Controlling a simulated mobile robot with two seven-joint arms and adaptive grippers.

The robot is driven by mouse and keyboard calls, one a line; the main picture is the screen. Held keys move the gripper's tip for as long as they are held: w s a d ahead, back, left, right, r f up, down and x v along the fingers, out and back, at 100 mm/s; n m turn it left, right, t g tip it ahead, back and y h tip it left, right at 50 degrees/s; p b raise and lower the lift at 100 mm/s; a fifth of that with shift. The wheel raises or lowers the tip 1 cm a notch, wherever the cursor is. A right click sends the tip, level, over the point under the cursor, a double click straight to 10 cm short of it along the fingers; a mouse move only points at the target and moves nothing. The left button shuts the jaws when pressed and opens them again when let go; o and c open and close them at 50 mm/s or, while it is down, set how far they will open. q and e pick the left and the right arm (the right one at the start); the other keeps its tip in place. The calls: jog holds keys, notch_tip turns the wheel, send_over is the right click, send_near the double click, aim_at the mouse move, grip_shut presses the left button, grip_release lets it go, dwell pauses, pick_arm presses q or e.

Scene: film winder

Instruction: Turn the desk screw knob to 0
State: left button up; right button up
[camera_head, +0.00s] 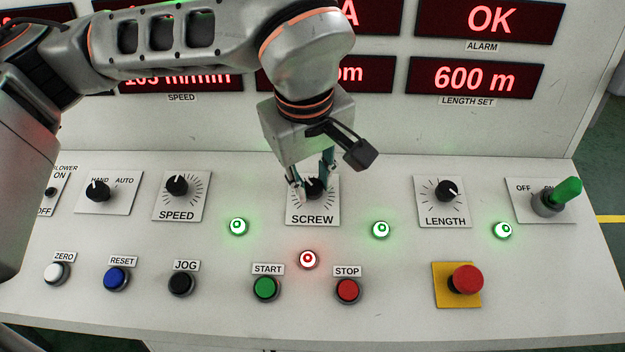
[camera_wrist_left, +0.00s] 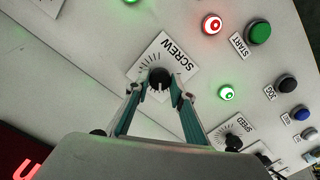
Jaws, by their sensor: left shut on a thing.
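The black screw knob (camera_head: 315,188) sits on a white plate (camera_head: 313,212) marked SCREW, with dial ticks around it, in the middle of the desk. My left gripper (camera_head: 314,190) reaches down from above and is shut on the knob, one finger on each side. In the left wrist view the knob (camera_wrist_left: 160,80) lies between the fingertips of my gripper (camera_wrist_left: 160,92), with a light pointer line on it. Part of the dial is hidden by the fingers, so the exact reading cannot be told. My right gripper is not in view.
The speed knob (camera_head: 177,186) stands to the left and the length knob (camera_head: 446,190) to the right. Start (camera_head: 265,288) and stop (camera_head: 347,290) buttons, lit lamps and a red emergency button (camera_head: 466,279) are nearer the front. A green-tipped lever (camera_head: 566,192) stands at right.

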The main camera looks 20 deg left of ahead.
pick_arm(q)
jog(key=n, duration=0.3)
jog(key=shift+f+b, duration=0.1)
jog(key=shift+b, duration=0.2)
jog(key=shift+n, duration=0.8)
jog(key=n+b, duration=0.1)
jog(key=n, duration=0.3)
jog(key=shift+s+n+b, duration=0.1)
jog(key=shift+n+b, duration=0.2)
jog(key=n, duration=0.2)
jog(key=shift+n+t+b, duration=0.3)
jog(key=shift+n+b, duration=0.05)
jog(key=shift+n, duration=0.05)
jog(key=n, duration=0.2)
jog(key=shift+n+b, duration=0.3)
jog(key=shift+b, duration=0.05)
jog(key=shift+n, duration=1.1)
jog(key=shift+n+b, duration=0.35)
jog(key=shift+n, duration=0.45)
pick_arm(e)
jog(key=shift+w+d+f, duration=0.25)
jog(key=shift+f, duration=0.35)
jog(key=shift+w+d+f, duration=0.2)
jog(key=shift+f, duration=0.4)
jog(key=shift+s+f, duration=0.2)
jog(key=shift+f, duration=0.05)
